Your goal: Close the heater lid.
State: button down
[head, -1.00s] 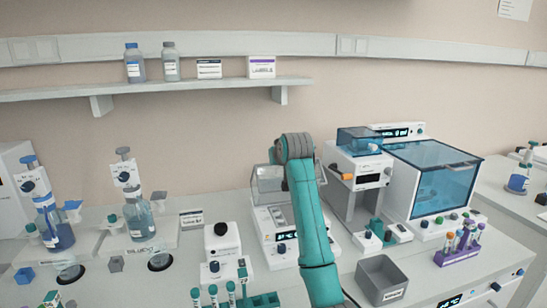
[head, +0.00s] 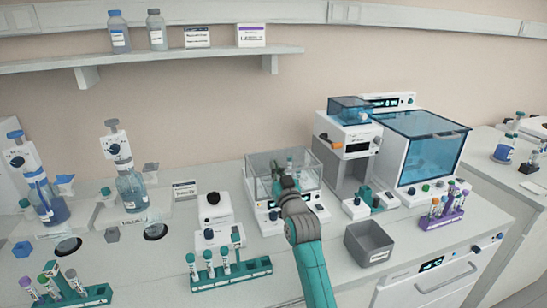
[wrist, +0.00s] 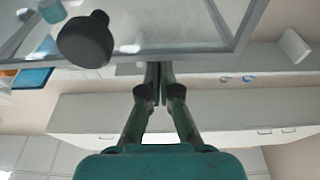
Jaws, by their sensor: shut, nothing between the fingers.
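The heater (head: 269,222) is a white unit with a small display and knobs, in the middle of the bench in the head view. Its clear, box-like lid (head: 259,172) is over the base; I cannot tell whether it sits fully flat. In the wrist view the lid's clear pane and grey edge (wrist: 190,48) fill the top, with a dark round knob (wrist: 84,40) at upper left. My gripper (head: 289,160) is shut and empty at the lid. Its fingertips (wrist: 160,70) show close to the lid's edge in the wrist view; contact is unclear. My forearm hides part of the heater's front.
Right of the heater stand a white instrument with a blue cover (head: 349,108) and a blue-windowed box (head: 432,150). A grey bin (head: 369,243) and a teal tube rack (head: 230,274) flank my arm in front. A small white device (head: 213,207) stands left.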

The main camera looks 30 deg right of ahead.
jog(key=shift+s+a+f, duration=0.1)
jog(key=shift+s+f, duration=0.2)
jog(key=shift+f, duration=0.25)
jog(key=shift+s+a+f, duration=0.1)
jog(key=shift+s+f, duration=0.15)
jog(key=shift+f, duration=0.3)
